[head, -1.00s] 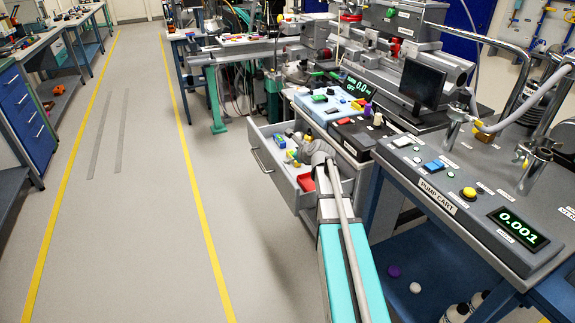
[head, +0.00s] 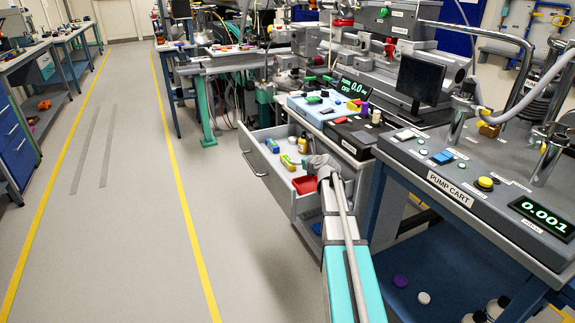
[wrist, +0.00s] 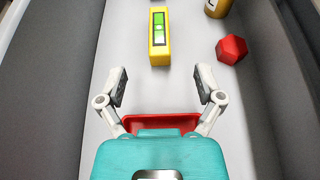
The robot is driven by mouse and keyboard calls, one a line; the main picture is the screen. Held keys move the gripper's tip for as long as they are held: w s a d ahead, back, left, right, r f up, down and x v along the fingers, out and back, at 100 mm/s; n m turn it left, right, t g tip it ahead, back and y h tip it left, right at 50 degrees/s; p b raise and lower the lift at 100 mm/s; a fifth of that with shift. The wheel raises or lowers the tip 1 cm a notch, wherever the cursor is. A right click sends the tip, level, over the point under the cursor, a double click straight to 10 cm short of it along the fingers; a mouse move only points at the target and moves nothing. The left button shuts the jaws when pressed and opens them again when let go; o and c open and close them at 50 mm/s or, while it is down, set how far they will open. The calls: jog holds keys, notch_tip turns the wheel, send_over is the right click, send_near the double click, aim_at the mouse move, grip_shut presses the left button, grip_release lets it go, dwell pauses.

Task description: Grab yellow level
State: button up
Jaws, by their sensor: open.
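The yellow level (wrist: 159,38) is a small yellow block with a green vial window. It lies in the open drawer, straight ahead of my gripper (wrist: 160,86) in the wrist view. My gripper is open and empty, its two fingers spread, with the level beyond the fingertips and apart from them. In the head view the yellow level (head: 287,162) shows small inside the drawer (head: 281,193), left of my wrist. My gripper's fingers are hidden behind my arm there.
A red tray (wrist: 160,122) lies under my gripper. A red faceted piece (wrist: 231,49) and a yellow bottle (wrist: 216,7) lie right of the level. Grey drawer walls (wrist: 44,75) flank both sides. The pump cart (head: 470,190) stands to the right; floor left of the drawer is clear.

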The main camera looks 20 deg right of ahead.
jog(key=shift+w, duration=0.1)
jog(key=b, duration=0.3)
send_near(286, 157)
jog(key=shift+x, duration=2.15)
jog(key=shift+r, duration=0.1)
jog(key=shift+b+x, duration=1.25)
jog(key=shift+x, duration=1.4)
grip_shut()
